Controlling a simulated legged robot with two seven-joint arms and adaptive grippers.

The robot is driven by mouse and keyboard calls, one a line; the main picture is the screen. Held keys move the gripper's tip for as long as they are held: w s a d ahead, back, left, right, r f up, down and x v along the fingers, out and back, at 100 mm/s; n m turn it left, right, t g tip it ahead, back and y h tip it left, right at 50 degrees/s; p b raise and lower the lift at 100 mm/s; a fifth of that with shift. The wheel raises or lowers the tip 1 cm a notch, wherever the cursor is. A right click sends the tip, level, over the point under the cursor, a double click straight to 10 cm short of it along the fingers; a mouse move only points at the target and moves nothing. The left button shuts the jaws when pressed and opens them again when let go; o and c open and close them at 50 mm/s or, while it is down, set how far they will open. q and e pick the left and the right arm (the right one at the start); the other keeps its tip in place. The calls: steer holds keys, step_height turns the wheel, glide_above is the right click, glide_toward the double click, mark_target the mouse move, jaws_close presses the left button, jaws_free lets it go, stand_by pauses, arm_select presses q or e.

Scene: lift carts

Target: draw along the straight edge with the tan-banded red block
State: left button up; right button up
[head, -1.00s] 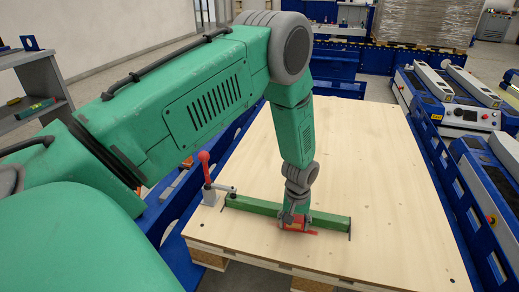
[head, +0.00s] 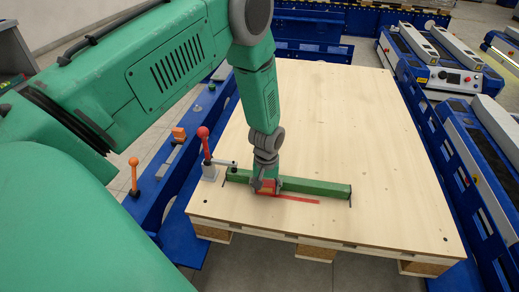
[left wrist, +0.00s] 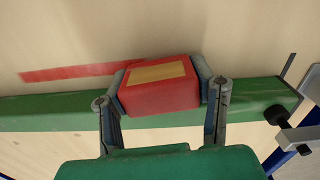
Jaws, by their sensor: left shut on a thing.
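My left gripper (head: 266,186) is shut on the tan-banded red block (left wrist: 160,87), with a finger on each side of it in the left wrist view. The block is at the near side of the green straight edge (head: 315,187), close to its left end. A red line (head: 297,198) runs on the board from the block to the right, along the straight edge; it also shows in the left wrist view (left wrist: 70,72). The block's underside is hidden. My right gripper is not in view.
A red-handled clamp (head: 206,150) stands at the left end of the straight edge. The pale wooden board (head: 330,110) is otherwise clear. Blue rails flank it, and an orange-knobbed lever (head: 134,172) stands at the left.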

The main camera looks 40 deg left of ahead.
arm_select(q)
step_height(320, 180, up, 2)
steer(key=shift+s+a+r+p, duration=0.15)
steer(key=shift+r+p, duration=0.1)
steer(key=shift+p, duration=0.55)
steer(key=r+p, duration=0.1)
steer(key=d+r+p, duration=0.1)
steer(key=r, duration=0.1)
steer(key=shift+d+r+p, duration=0.2)
steer(key=shift+r+p, duration=0.1)
steer(key=shift+p, duration=0.1)
steer(key=shift+a+r+p, duration=0.15)
steer(key=shift+r+p, duration=0.15)
steer(key=shift+p, duration=0.05)
steer(key=shift+a+r+p, duration=0.5)
steer(key=shift+r+p, duration=0.25)
steer(key=shift+p, duration=0.1)
steer(key=shift+d+r, duration=0.15)
steer(key=shift+d, duration=0.4)
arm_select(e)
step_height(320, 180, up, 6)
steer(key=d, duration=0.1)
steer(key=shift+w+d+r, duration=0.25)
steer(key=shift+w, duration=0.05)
arm_select(q)
steer(key=shift+a, duration=0.15)
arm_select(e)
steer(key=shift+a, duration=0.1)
